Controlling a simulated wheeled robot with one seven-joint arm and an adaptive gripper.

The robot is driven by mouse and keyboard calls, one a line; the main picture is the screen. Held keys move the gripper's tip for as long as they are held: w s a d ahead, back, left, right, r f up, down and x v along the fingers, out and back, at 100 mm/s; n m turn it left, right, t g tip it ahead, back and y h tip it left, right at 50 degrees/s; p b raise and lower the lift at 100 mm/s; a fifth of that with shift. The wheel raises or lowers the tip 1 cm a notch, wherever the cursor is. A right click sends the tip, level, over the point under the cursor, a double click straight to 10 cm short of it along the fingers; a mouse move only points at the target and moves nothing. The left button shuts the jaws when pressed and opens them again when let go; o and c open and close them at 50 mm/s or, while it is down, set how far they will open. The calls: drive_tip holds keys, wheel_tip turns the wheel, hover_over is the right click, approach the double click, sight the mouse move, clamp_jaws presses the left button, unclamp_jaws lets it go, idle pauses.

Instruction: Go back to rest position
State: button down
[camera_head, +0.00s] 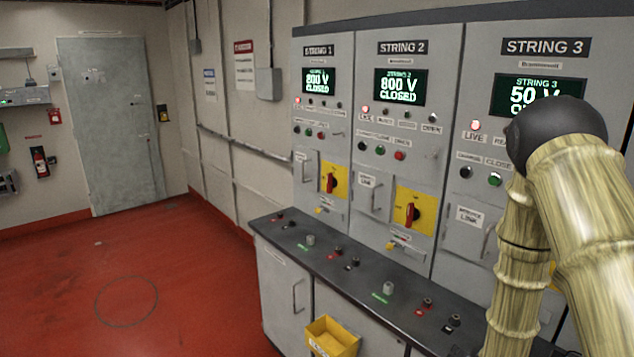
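My gripper does not show in this view. My arm, bent at a dark rounded joint, fills the right side and hides part of the STRING 3 panel (480,87). The grey STRING 1 panel (342,60) and STRING 2 panel (440,80) stand to its left. The STRING 1 screen (318,81) and STRING 2 screen (399,87) show 800 V and CLOSED.
A dark bench top (330,262) with knobs juts out below the panels. A yellow bin (332,338) hangs on its front. Red floor (190,270) lies open to the left, up to a grey door (110,130).

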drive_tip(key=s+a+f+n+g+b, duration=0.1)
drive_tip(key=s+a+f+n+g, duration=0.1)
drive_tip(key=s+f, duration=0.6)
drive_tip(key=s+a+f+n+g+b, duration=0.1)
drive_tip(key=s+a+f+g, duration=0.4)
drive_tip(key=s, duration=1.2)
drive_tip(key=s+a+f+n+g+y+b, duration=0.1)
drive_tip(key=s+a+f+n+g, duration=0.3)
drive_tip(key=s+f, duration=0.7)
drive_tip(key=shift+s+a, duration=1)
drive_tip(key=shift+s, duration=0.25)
